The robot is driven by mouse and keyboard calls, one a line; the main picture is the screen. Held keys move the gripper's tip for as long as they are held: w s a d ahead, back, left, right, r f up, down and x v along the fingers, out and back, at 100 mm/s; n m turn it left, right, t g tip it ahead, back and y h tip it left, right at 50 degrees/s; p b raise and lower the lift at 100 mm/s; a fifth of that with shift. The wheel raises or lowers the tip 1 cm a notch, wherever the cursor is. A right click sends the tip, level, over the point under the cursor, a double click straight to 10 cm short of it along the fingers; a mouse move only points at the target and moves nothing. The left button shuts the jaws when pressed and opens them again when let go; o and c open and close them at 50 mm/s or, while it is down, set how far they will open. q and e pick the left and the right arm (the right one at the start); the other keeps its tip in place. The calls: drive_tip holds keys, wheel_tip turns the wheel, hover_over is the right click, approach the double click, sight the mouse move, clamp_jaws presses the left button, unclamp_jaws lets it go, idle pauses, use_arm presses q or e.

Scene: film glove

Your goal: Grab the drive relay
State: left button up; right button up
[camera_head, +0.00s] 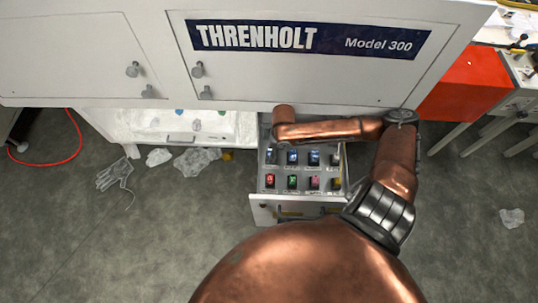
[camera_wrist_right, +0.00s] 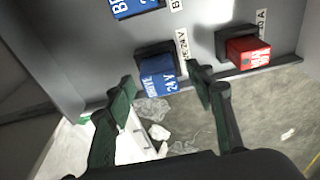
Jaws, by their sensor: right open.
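In the right wrist view, a blue relay block (camera_wrist_right: 158,76) marked "24V", its upper word partly readable as "DRIVE", sits in a dark socket on a grey panel. My right gripper (camera_wrist_right: 162,79) is open, with its green-padded fingertips on either side of this block; I cannot tell whether they touch it. In the head view, an open drawer (camera_head: 262,205) holds rows of coloured blocks, including a blue one (camera_head: 292,157). My right arm reaches over the drawer and its gripper is hidden there. My left gripper is not in view.
A red block (camera_wrist_right: 248,50) sits beside the blue one, and another blue block (camera_wrist_right: 130,6) is at the top edge. A white cabinet front (camera_head: 300,70) overhangs the drawer. A glove (camera_head: 115,173) and crumpled film (camera_head: 196,159) lie on the floor.

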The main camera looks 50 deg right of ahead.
drive_tip(key=shift+f, duration=0.35)
drive_tip(key=shift+c, duration=0.3)
drive_tip(key=c, duration=1.2)
drive_tip(key=shift+r, duration=0.1)
